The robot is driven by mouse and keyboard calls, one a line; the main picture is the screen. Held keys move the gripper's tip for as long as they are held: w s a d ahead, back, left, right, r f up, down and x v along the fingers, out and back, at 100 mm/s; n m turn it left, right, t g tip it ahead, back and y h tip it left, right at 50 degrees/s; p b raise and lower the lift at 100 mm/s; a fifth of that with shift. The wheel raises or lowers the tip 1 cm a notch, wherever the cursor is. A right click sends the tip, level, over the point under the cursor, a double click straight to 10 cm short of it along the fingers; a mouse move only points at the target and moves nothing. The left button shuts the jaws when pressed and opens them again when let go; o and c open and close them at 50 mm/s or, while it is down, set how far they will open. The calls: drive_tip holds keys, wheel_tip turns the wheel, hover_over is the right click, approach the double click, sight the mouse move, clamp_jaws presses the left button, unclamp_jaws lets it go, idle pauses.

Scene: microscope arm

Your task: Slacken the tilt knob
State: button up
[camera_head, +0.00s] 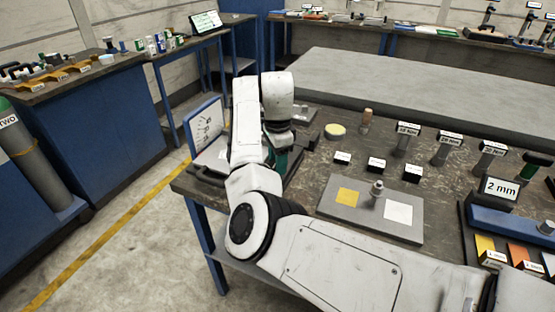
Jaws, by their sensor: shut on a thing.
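A dark green stand (293,158) is at the table's left end, with a white panel with dark marks (207,127) in a blue frame beside it. My gripper (279,138) is down at this stand, at the end of my white arm. Its fingertips are hidden behind my own arm. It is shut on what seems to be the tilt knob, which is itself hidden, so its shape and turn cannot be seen.
A grey board (325,205) with a yellow and a white square and a small metal part (376,190) lies right of my arm. Small labelled black blocks (376,164), a yellow disc (335,130) and a wooden-topped peg (366,121) stand behind it. A blue tray (512,226) is at right.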

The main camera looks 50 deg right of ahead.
drive_tip(key=shift+r+p, duration=0.1)
drive_tip(key=shift+p, duration=0.2)
drive_tip(key=n+p, duration=0.2)
drive_tip(key=p, duration=0.1)
drive_tip(key=shift+r+n, duration=0.2)
drive_tip(key=shift+n, duration=0.2)
drive_tip(key=n+p, duration=0.4)
drive_tip(key=p, duration=0.1)
drive_tip(key=shift+w, duration=0.15)
drive_tip(key=n+p, duration=0.3)
drive_tip(key=n, duration=0.2)
drive_tip(key=shift+w+f, duration=0.1)
drive_tip(key=shift+w, duration=0.05)
drive_tip(key=shift+f+n+p, duration=0.1)
drive_tip(key=shift+n+p, duration=0.95)
drive_tip(key=shift+n, duration=0.85)
drive_tip(key=shift+w, duration=0.1)
drive_tip(key=o, duration=1.1)
drive_tip(key=shift+f, duration=0.1)
drive_tip(key=shift+c, duration=0.2)
